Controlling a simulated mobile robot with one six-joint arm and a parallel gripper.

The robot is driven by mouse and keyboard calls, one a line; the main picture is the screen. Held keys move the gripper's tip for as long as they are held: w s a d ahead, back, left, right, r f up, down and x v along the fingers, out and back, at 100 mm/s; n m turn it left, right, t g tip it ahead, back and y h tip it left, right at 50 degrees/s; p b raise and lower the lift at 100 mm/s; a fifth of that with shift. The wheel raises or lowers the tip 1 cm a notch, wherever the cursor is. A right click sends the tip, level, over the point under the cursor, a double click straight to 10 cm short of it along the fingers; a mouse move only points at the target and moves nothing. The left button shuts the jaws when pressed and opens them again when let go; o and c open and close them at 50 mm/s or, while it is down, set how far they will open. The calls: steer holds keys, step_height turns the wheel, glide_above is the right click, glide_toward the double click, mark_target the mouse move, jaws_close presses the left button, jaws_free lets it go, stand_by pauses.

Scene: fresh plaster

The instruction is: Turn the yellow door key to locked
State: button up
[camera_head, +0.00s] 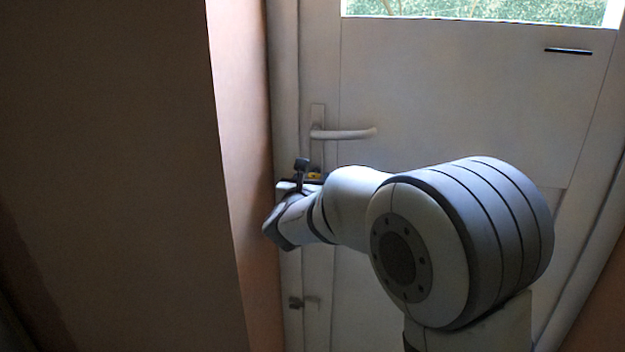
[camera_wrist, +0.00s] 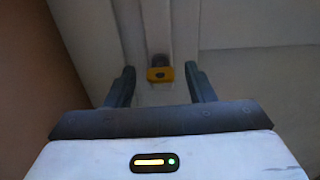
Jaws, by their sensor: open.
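The yellow key (camera_wrist: 161,75) sits on the door between and a little beyond my fingertips in the wrist view. In the head view only a small yellow bit of the key (camera_head: 314,175) shows above my wrist; the rest is hidden. My gripper (camera_wrist: 159,82) is open, with one dark finger on each side of the key and a gap on both sides. The pale door (camera_head: 450,100) is shut in its frame. How far the key is turned is hard to tell.
A lever handle (camera_head: 345,133) sticks out of the door above the key. A small fitting (camera_head: 297,302) is lower on the door's left side. A wall (camera_head: 240,120) stands close to the left of my gripper. A window (camera_head: 480,10) is at the top.

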steer(key=shift+w, duration=0.25)
steer(key=shift+c, duration=0.2)
steer(key=c, duration=1)
steer(key=shift+o, duration=0.2)
